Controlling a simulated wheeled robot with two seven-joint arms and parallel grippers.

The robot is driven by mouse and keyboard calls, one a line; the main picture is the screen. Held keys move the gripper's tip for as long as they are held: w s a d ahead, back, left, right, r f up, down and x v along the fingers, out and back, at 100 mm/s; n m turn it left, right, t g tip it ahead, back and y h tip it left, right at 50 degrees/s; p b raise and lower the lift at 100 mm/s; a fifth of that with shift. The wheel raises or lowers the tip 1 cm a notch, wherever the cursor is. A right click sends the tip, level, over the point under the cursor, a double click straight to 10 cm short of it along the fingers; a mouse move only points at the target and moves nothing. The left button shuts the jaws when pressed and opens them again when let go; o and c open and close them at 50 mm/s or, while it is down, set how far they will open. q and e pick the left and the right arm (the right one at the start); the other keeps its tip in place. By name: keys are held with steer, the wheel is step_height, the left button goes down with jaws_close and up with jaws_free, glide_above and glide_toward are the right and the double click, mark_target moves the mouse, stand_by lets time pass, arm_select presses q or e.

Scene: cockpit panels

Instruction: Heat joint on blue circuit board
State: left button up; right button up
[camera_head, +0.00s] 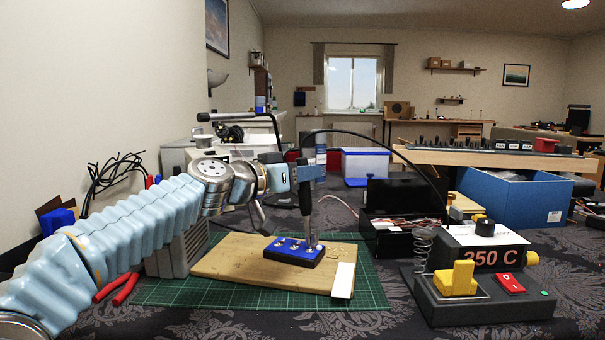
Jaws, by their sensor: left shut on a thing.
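The blue circuit board (291,250) with several shiny joints lies on a wooden board (230,264). My left gripper (306,175) is shut on a black soldering iron (305,200), which it holds upright, tip down. The tip is at the right end of the circuit board; I cannot tell whether it touches a joint. A dark cable runs from the iron to the soldering station (487,262), which reads "350 C". My right gripper is not in view.
A green cutting mat (170,292) lies under the wooden board. Red-handled pliers (124,288) lie at the left. A white strip (343,280) lies on the board's right edge. A black open box (390,232) and a blue box (515,198) stand behind at the right.

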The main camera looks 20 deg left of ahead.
arm_select(q)
step_height(320, 180, up, 7)
steer(key=p, duration=0.5)
steer(key=shift+r, duration=0.1)
stand_by(0.6)
